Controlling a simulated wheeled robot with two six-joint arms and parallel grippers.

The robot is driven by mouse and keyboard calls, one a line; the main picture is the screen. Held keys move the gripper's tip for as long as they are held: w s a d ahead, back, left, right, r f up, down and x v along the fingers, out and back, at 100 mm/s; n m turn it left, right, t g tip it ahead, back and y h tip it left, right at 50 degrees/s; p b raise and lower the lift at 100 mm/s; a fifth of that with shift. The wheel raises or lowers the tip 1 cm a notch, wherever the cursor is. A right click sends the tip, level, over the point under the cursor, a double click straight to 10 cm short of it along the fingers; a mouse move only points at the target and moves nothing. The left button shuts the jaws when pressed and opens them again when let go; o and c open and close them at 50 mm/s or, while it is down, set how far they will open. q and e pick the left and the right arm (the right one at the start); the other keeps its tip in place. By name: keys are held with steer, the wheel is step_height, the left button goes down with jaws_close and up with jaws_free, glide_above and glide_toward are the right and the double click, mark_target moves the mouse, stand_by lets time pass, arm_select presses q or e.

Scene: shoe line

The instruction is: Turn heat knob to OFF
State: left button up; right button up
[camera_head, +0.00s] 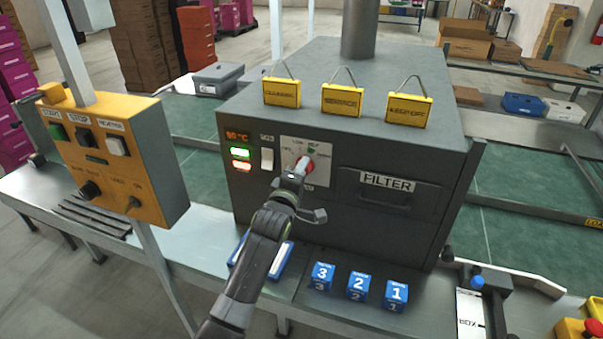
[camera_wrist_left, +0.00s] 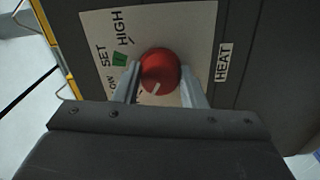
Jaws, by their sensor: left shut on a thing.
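The red heat knob (camera_head: 305,164) sits on a pale dial plate (camera_head: 318,149) on the front of the grey machine. My left gripper (camera_head: 298,171) reaches it from the front. In the left wrist view the red knob (camera_wrist_left: 160,72) lies between the two fingers of my left gripper (camera_wrist_left: 160,80), which is shut on it. A white pointer line on the knob points down and slightly left in that view. The plate shows HIGH, SET and a partly hidden word ending in OW, with a green mark by SET. A HEAT label (camera_wrist_left: 222,63) is beside the plate. My right gripper is not in view.
Left of the knob are a white rocker switch (camera_head: 267,159) and lit indicators (camera_head: 240,153). A FILTER drawer (camera_head: 387,189) is to the right. Blue numbered blocks (camera_head: 357,287) stand on the ledge below. A yellow control box (camera_head: 150,165) stands at the left.

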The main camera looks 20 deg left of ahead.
arm_select(q)
steer(key=o, duration=1)
steer(key=shift+s+a+b, duration=0.15)
steer(key=shift+s+b, duration=0.6)
steer(key=shift+s, duration=3.6)
steer(key=shift+s+a+b, duration=0.15)
steer(key=shift+s+b, duration=0.55)
steer(key=shift+s, duration=3.65)
